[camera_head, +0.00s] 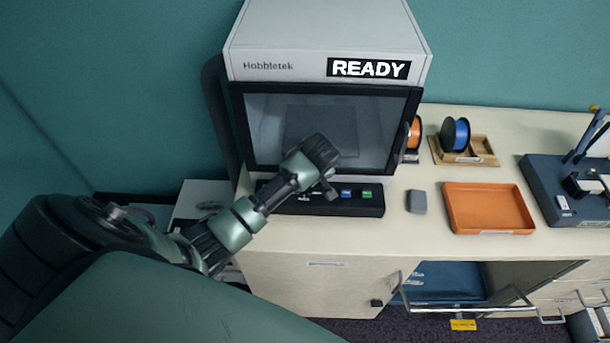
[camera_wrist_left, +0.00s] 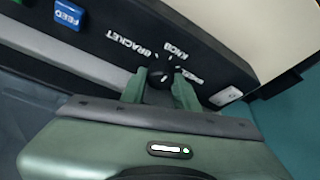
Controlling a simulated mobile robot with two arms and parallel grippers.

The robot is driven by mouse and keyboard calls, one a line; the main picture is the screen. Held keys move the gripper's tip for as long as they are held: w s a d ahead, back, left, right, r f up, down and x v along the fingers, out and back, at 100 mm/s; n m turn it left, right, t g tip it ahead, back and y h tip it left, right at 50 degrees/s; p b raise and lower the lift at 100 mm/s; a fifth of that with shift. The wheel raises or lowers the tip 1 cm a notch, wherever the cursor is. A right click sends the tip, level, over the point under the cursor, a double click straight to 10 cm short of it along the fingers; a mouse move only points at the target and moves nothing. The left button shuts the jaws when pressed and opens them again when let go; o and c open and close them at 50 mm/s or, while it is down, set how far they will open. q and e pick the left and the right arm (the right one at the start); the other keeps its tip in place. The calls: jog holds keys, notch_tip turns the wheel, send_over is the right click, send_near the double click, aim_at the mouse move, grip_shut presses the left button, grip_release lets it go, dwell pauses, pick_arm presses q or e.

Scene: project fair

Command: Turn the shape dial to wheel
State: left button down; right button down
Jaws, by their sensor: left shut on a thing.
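The machine (camera_head: 325,35) is a white box with a dark-framed window and a "READY" display. Its black control panel (camera_head: 345,203) runs along the front below the window. The shape dial (camera_wrist_left: 164,76) is a small black knob with a white mark, in the left wrist view. "BRACKET", "KNOB" and a third, partly hidden label stand around it; I cannot tell surely which one the mark faces. My left gripper (camera_wrist_left: 160,90) is shut on the dial, one green finger on each side. In the head view my left gripper (camera_head: 329,188) hides the dial. My right gripper is out of view.
Blue "FEED" button (camera_wrist_left: 68,14) and green button (camera_head: 367,194) sit on the panel near my gripper. A grey block (camera_head: 416,202), an orange tray (camera_head: 488,231) and a blue spool (camera_head: 455,134) in a wooden holder stand to the right on the cabinet top.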

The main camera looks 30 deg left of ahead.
pick_arm(q)
jog(key=shift+m, duration=0.3)
jog(key=m+t+h, duration=0.1)
jog(key=m, duration=0.3)
jog(key=shift+s+a, duration=0.15)
jog(key=shift+a+m+t+h, duration=0.1)
jog(key=shift+m+t+h, duration=0.25)
jog(key=shift+m, duration=0.7)
jog(key=shift+m+t+h, duration=0.15)
jog(key=shift+m+h, duration=0.4)
jog(key=shift+m, duration=0.5)
jog(key=c, duration=1.3)
grip_release()
jog(key=shift+c, duration=0.2)
jog(key=b+v, duration=0.1)
jog(key=v, duration=0.6)
jog(key=shift+r+b, duration=0.35)
jog(key=shift+r, duration=0.1)
